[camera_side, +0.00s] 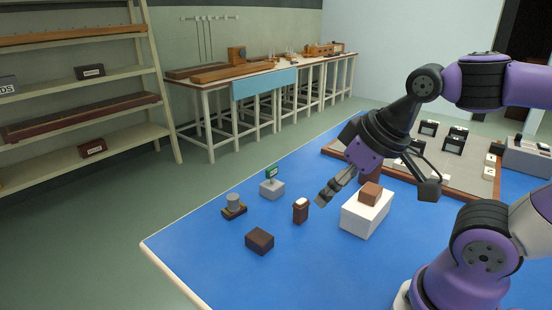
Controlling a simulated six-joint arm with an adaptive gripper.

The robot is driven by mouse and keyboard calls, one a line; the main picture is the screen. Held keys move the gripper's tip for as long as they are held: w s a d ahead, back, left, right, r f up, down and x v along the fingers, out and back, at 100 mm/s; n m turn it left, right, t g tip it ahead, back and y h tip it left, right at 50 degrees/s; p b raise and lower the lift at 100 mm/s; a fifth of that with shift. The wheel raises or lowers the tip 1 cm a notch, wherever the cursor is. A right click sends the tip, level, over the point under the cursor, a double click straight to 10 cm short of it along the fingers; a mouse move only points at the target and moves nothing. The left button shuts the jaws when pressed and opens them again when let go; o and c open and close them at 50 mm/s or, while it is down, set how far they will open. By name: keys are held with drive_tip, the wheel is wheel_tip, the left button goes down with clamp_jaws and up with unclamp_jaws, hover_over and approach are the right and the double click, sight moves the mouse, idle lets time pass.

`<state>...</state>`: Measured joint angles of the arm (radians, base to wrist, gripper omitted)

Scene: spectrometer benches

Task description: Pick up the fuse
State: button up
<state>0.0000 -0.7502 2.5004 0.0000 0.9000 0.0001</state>
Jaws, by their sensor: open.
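My gripper (324,198) is open and empty, reaching down and left over the blue table, to the right of a small upright brown block with a pale top (300,210). A gap shows between them in the picture. To the left are a grey cylinder on a dark base (234,204), a green-topped piece on a grey block (271,186) and a dark brown block (260,241). I cannot tell for sure which of these small pieces is the fuse.
A white block (362,218) with a brown block (370,194) on top stands close to the right of my gripper. Behind it, a brown-edged board (462,185) holds several black devices. The blue tabletop (310,265) is clear at the front.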

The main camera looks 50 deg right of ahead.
idle(0.6)
drive_tip(key=m+g, duration=0.1)
drive_tip(key=g, duration=0.5)
hover_over(301, 201)
wheel_tip(301, 201, down, 6)
drive_tip(key=shift+a+f, duration=0.1)
drive_tip(key=shift+f, duration=0.1)
wheel_tip(301, 201, down, 5)
drive_tip(key=shift+r, duration=0.1)
drive_tip(key=shift+f, duration=2.8)
clamp_jaws()
